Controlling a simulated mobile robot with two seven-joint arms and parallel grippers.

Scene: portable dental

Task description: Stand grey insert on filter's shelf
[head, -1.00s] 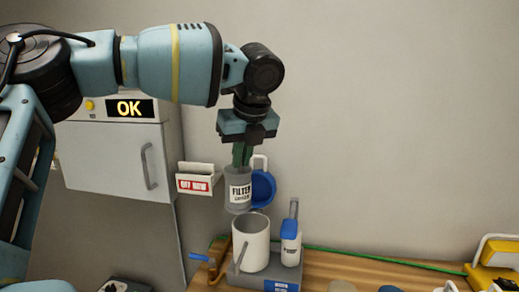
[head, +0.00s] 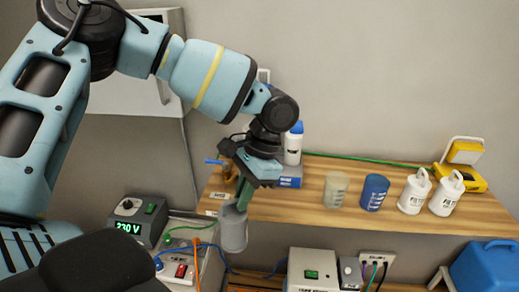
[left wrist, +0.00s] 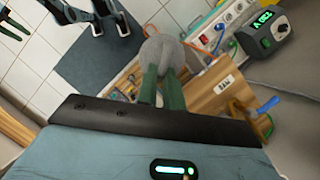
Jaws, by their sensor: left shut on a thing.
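The grey insert (head: 233,228) is a small cylinder, slightly tilted, hanging below my left gripper (head: 246,192). The gripper's green fingers are shut on its top end. In the left wrist view the insert (left wrist: 163,50) shows as a rounded grey shape beyond the fingers (left wrist: 162,88). The gripper and insert appear in front of the left part of the wooden shelf (head: 300,207), with the insert overlapping its front edge; the exact gap cannot be told.
On the shelf stand a clear cup (head: 335,189), a blue cup (head: 373,192), two white jugs (head: 414,191) and a white bottle (head: 293,146). A 230 V unit (head: 138,220) and a power strip (head: 183,270) lie below left. Bare shelf shows at front centre.

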